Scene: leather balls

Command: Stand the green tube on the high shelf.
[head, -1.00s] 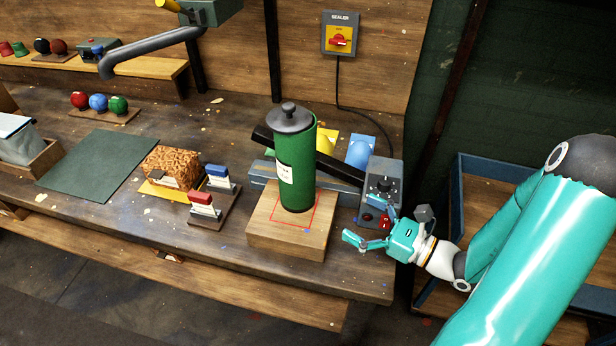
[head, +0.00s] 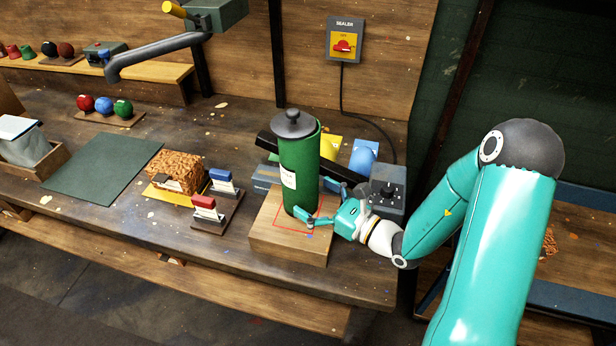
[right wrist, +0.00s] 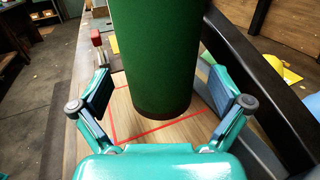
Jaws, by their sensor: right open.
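The green tube (head: 299,170) stands upright, with a dark knobbed lid (head: 294,124) and a white label, on a wooden block (head: 290,240) inside a red outlined square. My right gripper (head: 318,203) is open at the tube's lower right side. In the right wrist view the tube (right wrist: 155,55) rises between the two spread fingers (right wrist: 163,97), with gaps on both sides. The high shelf may be the raised wooden ledge (head: 150,71) at the back left; I cannot be sure. My left gripper is not in view.
A grey control box (head: 388,192) stands close to my right gripper. A dark sloping bar (head: 268,139) passes behind the tube. Stamps (head: 208,212) and a brown textured block (head: 174,168) stand left of the wooden block. A green mat (head: 100,168) lies bare.

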